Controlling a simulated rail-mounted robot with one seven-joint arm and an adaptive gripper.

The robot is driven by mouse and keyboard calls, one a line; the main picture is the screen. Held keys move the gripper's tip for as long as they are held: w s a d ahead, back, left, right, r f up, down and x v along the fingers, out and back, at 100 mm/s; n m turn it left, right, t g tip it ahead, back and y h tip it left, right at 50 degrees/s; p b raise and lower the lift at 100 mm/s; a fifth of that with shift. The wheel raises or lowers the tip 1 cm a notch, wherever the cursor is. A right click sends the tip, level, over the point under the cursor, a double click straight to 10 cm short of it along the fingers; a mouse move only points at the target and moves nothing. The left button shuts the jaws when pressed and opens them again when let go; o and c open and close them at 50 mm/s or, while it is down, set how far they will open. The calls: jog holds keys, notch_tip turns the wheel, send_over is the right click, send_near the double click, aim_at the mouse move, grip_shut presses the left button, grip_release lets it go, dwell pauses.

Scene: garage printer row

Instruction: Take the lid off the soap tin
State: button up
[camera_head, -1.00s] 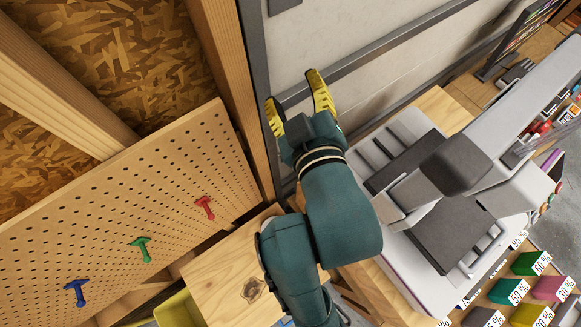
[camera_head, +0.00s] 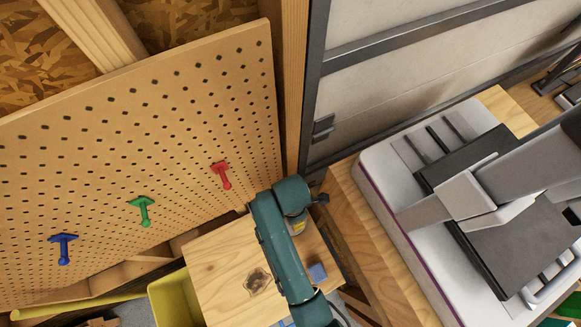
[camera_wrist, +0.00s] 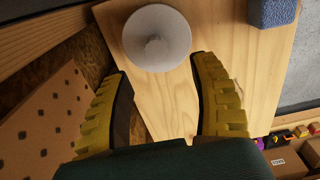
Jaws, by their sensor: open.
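A round, pale grey-white lid (camera_wrist: 157,38) with a raised centre knob is in the wrist view, seen from above; the tin body under it cannot be made out. My gripper (camera_wrist: 160,70) is open, with its yellow ribbed fingers on either side of the near part of the lid and nothing held between them. I cannot tell whether a finger touches it. In the head view my arm covers most of the spot, and the tin cannot be made out there.
The lid is over a wooden bench (camera_head: 215,270). A blue block (camera_head: 317,272) lies on it, also in the wrist view (camera_wrist: 272,10). A pegboard (camera_head: 130,150) with coloured pegs stands left, a yellow bin (camera_head: 175,300) below it, and a large grey-white machine (camera_head: 390,180) right.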

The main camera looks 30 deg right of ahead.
jog(key=f, duration=0.8)
jog(key=shift+w+d+f+b, duration=0.1)
jog(key=shift+w+b, duration=0.1)
jog(key=shift+b, duration=0.2)
jog(key=c, duration=1.1)
